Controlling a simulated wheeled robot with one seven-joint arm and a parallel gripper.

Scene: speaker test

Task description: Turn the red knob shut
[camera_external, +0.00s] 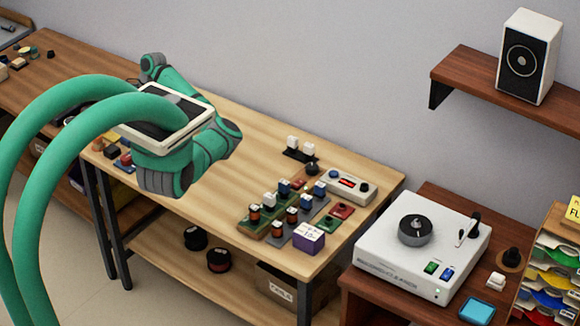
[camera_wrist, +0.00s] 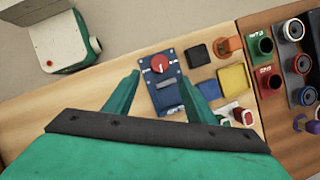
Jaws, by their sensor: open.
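The red knob (camera_wrist: 160,64) sits on a dark blue panel (camera_wrist: 168,101) in the wrist view. It has a pale pointer mark and lies near the panel's far end. My gripper (camera_wrist: 160,75) is open, with one green fingertip to the left of the panel and one to the right. Nothing is between the fingers except the view of the knob and panel. I cannot tell how high the fingertips are above the panel.
In the wrist view, a black square (camera_wrist: 197,55), an orange piece (camera_wrist: 229,46) and a yellow block (camera_wrist: 232,77) lie right of the panel. A white-and-green device (camera_wrist: 66,38) is at upper left. Bare wood (camera_wrist: 75,105) lies left of the gripper.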

